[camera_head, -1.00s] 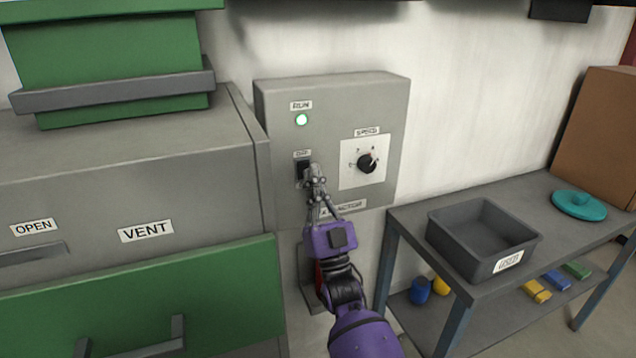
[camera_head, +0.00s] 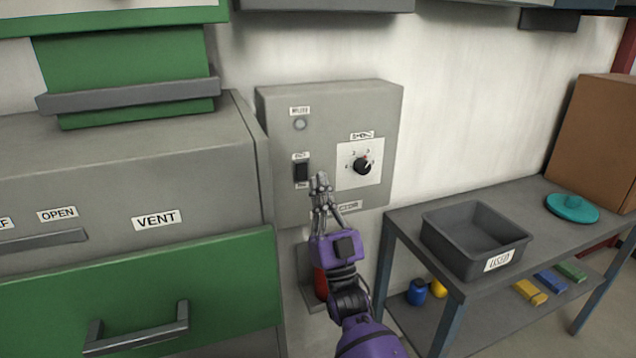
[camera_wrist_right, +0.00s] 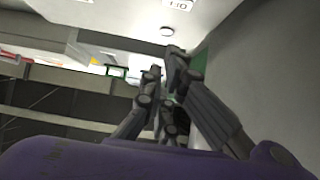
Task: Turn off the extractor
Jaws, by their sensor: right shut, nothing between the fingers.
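The grey extractor control box (camera_head: 275,130) is on the wall. It has a black rocker switch (camera_head: 301,172) at lower left, an unlit round lamp (camera_head: 300,124) above it, and a speed dial (camera_head: 363,166) on a white plate at right. My right gripper (camera_head: 320,182) is shut and empty, just right of and below the switch, apart from it in the picture. Its closed fingers also show in the right wrist view (camera_wrist_right: 165,75). The left gripper is not in view.
A grey cabinet with a VENT label (camera_head: 156,220) and a green drawer (camera_head: 200,285) stands at left. At right a bench holds a grey USED bin (camera_head: 470,262), a teal lid (camera_head: 572,207) and a brown box (camera_head: 600,140). A red object (camera_head: 320,284) is below the control box.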

